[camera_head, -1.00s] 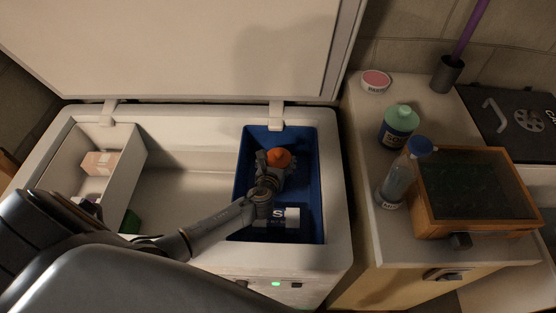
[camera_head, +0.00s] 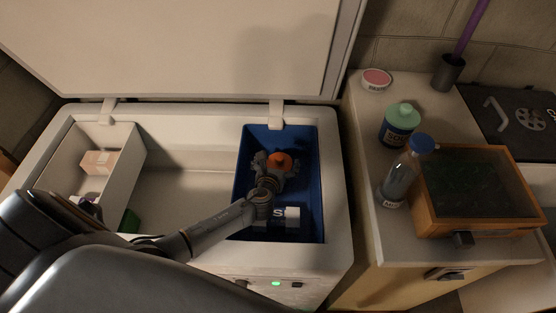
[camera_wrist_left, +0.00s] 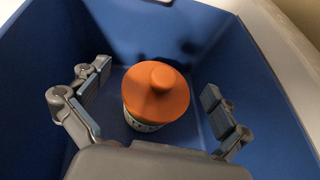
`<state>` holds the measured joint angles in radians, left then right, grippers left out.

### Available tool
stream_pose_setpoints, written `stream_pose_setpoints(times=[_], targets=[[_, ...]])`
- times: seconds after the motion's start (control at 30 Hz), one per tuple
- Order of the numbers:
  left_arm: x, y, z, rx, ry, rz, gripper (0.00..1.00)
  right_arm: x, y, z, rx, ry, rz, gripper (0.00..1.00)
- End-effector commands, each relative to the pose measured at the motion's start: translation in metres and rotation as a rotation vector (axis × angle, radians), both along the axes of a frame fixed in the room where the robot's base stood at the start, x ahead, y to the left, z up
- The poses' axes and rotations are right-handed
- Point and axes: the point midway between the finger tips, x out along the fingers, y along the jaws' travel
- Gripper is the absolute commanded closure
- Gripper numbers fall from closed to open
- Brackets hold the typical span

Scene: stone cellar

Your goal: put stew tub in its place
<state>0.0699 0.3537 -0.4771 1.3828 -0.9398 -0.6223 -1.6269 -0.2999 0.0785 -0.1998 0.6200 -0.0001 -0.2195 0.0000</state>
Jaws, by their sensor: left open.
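The stew tub, taken to be the round container with an orange knobbed lid (camera_head: 279,160), is inside the blue bin of the chest freezer. In the left wrist view the tub (camera_wrist_left: 156,92) stands upright on the bin floor, its printed side partly hidden under the lid; its label cannot be read. My left gripper (camera_head: 277,168) is inside the bin at the tub. In the left wrist view its fingers (camera_wrist_left: 158,100) are spread wide on both sides of the lid, with gaps. My right gripper is not in view.
The blue bin (camera_head: 242,190) also holds a white-labelled item (camera_head: 291,214). The freezer's left compartment holds a pinkish box (camera_head: 99,161). The freezer lid (camera_head: 180,50) stands open. Bottles (camera_head: 400,125) and a wooden glass-topped case (camera_head: 424,215) stand on the counter at right.

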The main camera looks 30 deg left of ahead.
Motion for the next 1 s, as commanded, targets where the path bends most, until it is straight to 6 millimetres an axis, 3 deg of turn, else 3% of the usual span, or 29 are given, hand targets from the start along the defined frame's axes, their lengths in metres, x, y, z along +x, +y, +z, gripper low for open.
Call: stream_pose_setpoints(times=[0.17,0.33,0.7,1.0], targets=[[0.0,0.0,0.001,0.0,0.0,0.0,0.0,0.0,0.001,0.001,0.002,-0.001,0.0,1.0],[-0.001,0.0,0.018,-0.001,0.0,0.0,0.0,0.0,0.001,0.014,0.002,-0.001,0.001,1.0],[-0.076,-0.021,0.042,0.001,0.002,-0.003,0.0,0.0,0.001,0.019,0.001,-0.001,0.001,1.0],[-0.106,-0.029,0.056,0.0,0.0,0.0,0.0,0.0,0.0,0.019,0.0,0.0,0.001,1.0]])
